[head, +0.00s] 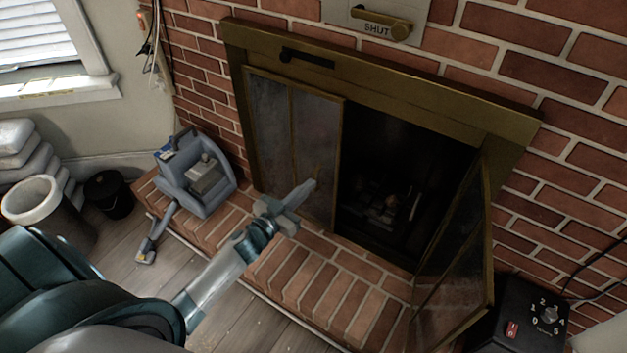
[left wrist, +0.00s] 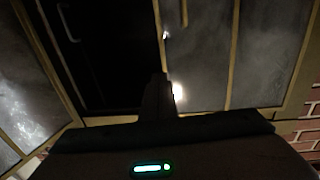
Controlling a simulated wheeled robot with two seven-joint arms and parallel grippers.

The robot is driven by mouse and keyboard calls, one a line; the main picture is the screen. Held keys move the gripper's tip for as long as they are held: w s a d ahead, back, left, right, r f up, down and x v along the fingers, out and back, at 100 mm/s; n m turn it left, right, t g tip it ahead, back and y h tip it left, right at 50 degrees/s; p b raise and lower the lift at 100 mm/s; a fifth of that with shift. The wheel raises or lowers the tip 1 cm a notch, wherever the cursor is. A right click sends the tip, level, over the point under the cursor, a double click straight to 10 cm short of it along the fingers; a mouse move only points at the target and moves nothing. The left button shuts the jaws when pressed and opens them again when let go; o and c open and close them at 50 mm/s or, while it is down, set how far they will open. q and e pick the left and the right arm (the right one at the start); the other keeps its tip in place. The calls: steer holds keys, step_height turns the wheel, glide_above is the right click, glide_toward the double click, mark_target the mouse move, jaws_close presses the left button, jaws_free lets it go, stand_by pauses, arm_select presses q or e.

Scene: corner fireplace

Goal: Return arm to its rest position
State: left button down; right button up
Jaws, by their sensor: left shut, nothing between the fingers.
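My left gripper (head: 312,188) reaches in from the lower left in the head view, over the brick hearth and in front of the closed left glass door (head: 290,130) of the fireplace. Its fingers are together with nothing between them. In the left wrist view the dark gripper (left wrist: 160,88) points toward the glass door panel (left wrist: 205,60), with the dark opening to its left. I cannot tell from these frames whether the fingertips touch the door. My right gripper is not in view.
The right glass door (head: 455,275) stands open beside the dark firebox (head: 400,170). A blue-grey machine (head: 195,180) sits on the hearth's left end. A black control box (head: 525,318) is at lower right. A bin (head: 40,205) and black bucket (head: 108,194) stand at left. Wood floor is partly clear.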

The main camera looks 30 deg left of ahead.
arm_select(q)
steer(key=s+d+f+g+y, duration=0.1)
steer(key=s+f+g, duration=0.1)
steer(key=s+f, duration=0.45)
steer(key=s+d+f+n+g+y, duration=0.1)
steer(key=s+d+f+g, duration=0.15)
steer(key=f, duration=0.65)
steer(key=s+d+f+g+y, duration=0.1)
steer(key=s+f+g, duration=0.1)
steer(key=s+f, duration=0.45)
steer(key=s+d+f+g, duration=0.3)
steer(key=s+d+f, duration=0.1)
steer(key=s+f, duration=0.4)
steer(key=s+d+f+m+g+h, duration=0.1)
steer(key=s+d+f+g, duration=0.2)
steer(key=s+f, duration=0.5)
steer(key=shift+s+d+p, duration=0.45)
steer(key=shift+s+d, duration=0.45)
steer(key=shift+s, duration=0.1)
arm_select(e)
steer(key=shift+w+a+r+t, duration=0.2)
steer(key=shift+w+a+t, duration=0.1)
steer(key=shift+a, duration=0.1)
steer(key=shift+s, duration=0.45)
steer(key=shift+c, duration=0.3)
